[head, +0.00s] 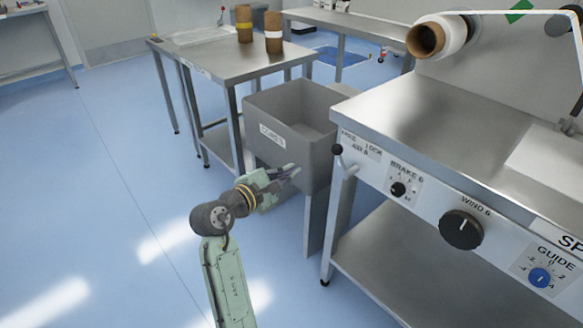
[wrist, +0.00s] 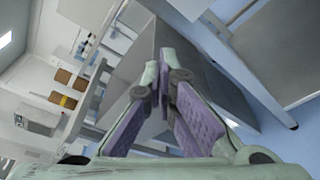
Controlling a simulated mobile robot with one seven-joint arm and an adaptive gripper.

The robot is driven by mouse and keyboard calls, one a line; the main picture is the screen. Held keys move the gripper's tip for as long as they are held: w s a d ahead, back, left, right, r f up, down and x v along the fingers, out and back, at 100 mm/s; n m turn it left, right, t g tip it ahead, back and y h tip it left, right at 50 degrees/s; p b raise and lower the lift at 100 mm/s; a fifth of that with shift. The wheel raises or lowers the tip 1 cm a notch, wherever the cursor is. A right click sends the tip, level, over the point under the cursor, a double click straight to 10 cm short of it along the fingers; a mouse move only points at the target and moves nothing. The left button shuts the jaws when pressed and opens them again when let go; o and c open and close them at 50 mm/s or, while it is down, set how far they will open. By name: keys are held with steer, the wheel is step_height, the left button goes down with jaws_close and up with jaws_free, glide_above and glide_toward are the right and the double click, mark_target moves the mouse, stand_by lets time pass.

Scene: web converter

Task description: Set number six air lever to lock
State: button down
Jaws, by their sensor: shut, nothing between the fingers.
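The air 6 lever (head: 338,152) is a short stem with a black ball knob at the left end of the machine's front panel. Its knob points up and slightly left, on the FREE side of the FREE/LOCK AIR 6 label (head: 361,147). My gripper (head: 293,171) is shut and empty, left of the lever and apart from it, in front of the grey bin. In the wrist view my gripper (wrist: 164,62) shows its purple finger pads, with the tips close together. I cannot make out the lever there.
The grey cores bin (head: 270,135) stands just behind my gripper, beside the machine. The brake 6 knob (head: 398,189), wind 6 knob (head: 461,230) and blue guide knob (head: 540,277) sit right of the lever. A steel table (head: 225,62) stands behind. Floor at left is clear.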

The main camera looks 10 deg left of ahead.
mark_target(333, 148)
steer(key=w+d+r+p, duration=0.1)
steer(key=w+d+p, duration=0.1)
steer(key=w+d, duration=0.4)
steer(key=shift+d+p, duration=0.3)
steer(key=shift+d, duration=0.05)
steer(key=shift+s+d+r+m, duration=0.15)
steer(key=shift+d+r+m, duration=0.1)
steer(key=shift+r+m, duration=0.4)
stand_by(0.3)
steer(key=m, duration=0.1)
steer(key=s+d+r+m+t+b, duration=0.1)
steer(key=m, duration=0.1)
steer(key=d+m+b, duration=0.1)
steer(key=shift+s+r+t, duration=0.3)
steer(key=s+d+m+b, duration=0.1)
steer(key=m, duration=0.1)
steer(key=s+d+m+b, duration=0.1)
steer(key=m+b, duration=0.1)
steer(key=m, duration=0.1)
steer(key=s+d+r+m+t+h+b, duration=0.1)
steer(key=d+m+b, duration=0.1)
steer(key=shift+s+d, duration=0.1)
steer(key=shift+s, duration=0.1)
